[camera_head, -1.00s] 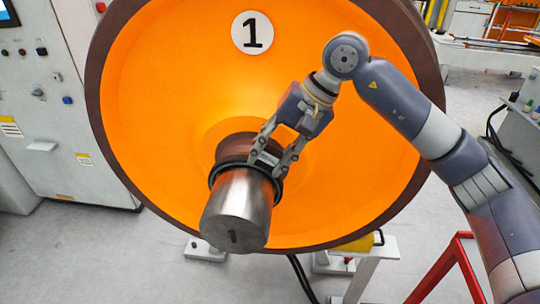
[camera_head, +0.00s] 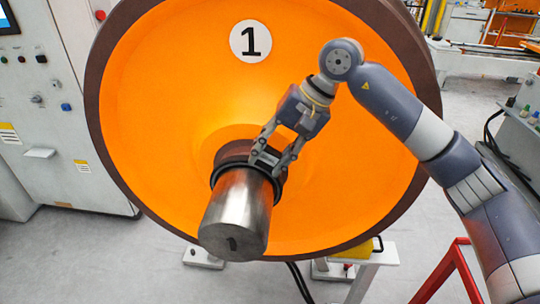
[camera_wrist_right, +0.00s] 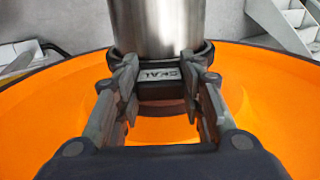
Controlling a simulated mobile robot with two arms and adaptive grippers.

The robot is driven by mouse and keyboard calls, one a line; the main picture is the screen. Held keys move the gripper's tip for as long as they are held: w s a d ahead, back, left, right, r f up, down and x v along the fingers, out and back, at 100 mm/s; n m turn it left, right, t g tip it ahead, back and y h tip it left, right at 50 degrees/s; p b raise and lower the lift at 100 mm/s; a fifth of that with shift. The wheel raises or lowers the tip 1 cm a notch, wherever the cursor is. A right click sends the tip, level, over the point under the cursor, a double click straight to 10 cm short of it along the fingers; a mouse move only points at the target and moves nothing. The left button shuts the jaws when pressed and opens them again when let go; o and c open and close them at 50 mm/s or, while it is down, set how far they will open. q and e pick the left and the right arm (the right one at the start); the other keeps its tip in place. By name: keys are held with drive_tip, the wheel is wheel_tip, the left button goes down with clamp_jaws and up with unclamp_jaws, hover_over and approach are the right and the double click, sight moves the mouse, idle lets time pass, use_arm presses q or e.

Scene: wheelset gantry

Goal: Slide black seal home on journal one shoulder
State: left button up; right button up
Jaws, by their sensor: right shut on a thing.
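The steel journal (camera_head: 237,218), with a 1 on its end face, sticks out from the centre of the orange wheel (camera_head: 150,90), also marked 1. The black seal (camera_head: 214,173) is a ring around the journal, near the brown shoulder (camera_head: 235,149). In the right wrist view, the seal's raised block (camera_wrist_right: 160,75) carries lettering and sits between the fingers. My right gripper (camera_head: 272,162) is shut on the seal from above. Whether the seal touches the shoulder is hard to tell. My left gripper is not in view.
A control cabinet (camera_head: 70,110) stands at the left. A red frame (camera_head: 445,270) and a pale stand (camera_head: 365,270) are at the lower right. Grey floor shows below the wheel.

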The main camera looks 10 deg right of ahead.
drive_tip(key=shift+w, duration=0.3)
drive_tip(key=o, duration=1.2)
drive_tip(key=shift+d, duration=0.1)
drive_tip(key=v, duration=1.2)
